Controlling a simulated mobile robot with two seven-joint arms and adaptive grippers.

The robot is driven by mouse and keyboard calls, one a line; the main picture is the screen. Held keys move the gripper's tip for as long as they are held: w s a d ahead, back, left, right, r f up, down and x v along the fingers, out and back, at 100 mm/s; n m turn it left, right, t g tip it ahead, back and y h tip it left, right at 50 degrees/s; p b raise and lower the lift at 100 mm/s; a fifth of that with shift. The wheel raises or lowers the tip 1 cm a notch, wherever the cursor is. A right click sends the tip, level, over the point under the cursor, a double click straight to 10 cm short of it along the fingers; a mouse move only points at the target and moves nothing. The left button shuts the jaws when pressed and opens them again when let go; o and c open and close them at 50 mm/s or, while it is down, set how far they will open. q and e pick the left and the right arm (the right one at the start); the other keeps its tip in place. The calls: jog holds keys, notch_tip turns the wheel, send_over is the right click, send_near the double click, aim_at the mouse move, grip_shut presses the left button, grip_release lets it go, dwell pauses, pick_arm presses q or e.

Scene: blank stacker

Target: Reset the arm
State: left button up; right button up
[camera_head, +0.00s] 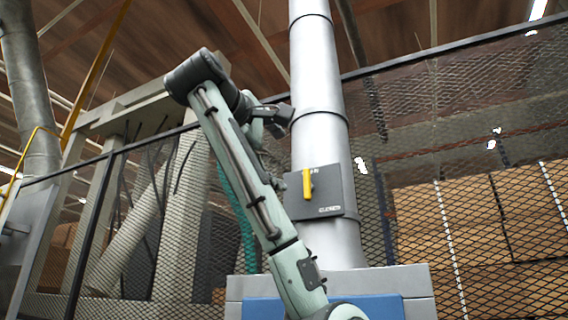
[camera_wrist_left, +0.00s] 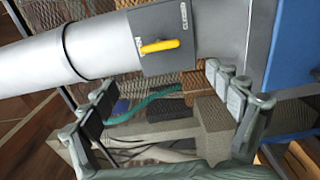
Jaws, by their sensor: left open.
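My left arm (camera_head: 240,170) rises from the bottom of the head view and bends over at the top. Its gripper (camera_head: 272,116) is beside the large grey pipe (camera_head: 320,60), partly hidden by the arm. In the left wrist view the gripper (camera_wrist_left: 160,84) has its fingers wide apart with nothing held between them. A dark grey panel (camera_head: 334,205) on the pipe carries a yellow handle (camera_head: 307,184), which stands upright in the head view. The handle also shows in the left wrist view (camera_wrist_left: 160,46), beyond the fingers and apart from them. My right gripper is not in view.
A black mesh fence (camera_head: 460,210) stands behind the pipe, with stacked brown boxes (camera_head: 425,215) beyond it. A grey and blue machine housing (camera_head: 415,282) is at the pipe's foot. A beige frame (camera_head: 170,215) stands at the left.

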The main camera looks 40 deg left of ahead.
aim_at(304, 183)
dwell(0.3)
pick_arm(q)
jog(key=x, duration=1.2)
jog(key=shift+a, duration=0.1)
jog(key=shift+s, duration=0.1)
